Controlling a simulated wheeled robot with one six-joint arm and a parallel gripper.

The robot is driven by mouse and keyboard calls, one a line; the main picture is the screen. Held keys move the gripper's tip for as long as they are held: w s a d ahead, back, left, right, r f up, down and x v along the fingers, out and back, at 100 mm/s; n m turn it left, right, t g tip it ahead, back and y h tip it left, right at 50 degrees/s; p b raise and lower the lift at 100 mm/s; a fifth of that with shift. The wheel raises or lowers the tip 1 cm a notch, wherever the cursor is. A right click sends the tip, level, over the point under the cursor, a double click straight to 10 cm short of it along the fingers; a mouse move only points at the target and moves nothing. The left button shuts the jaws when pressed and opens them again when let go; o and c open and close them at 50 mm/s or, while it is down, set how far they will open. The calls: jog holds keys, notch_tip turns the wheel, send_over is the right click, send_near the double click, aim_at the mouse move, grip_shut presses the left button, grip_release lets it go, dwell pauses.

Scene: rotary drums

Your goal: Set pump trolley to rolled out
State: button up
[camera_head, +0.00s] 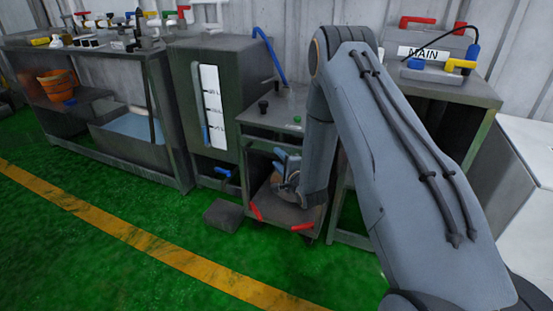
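The pump trolley (262,121), a small grey two-shelf cart, stands between the dark tank cabinet and the bench marked MAIN. A blue hose and dark knobs are at its top. Two red levers (302,227) show at the front of its lower shelf, and a dark caster shows below. My arm reaches down across its right side and hides part of it. My gripper (281,163) is low in front of the trolley, above the lower shelf. Its fingertips are small and partly hidden by my wrist, so I cannot tell whether it is open or touching the trolley.
The tank cabinet (180,75) with white gauge strips stands left of the trolley, with a blue valve handle (223,172) low down. A grey block (224,215) lies on the floor at the trolley's front left. The green floor in front, crossed by a yellow line (130,232), is clear.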

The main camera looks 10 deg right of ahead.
jog(key=shift+x, duration=1)
jog(key=shift+c, duration=0.2)
grip_shut()
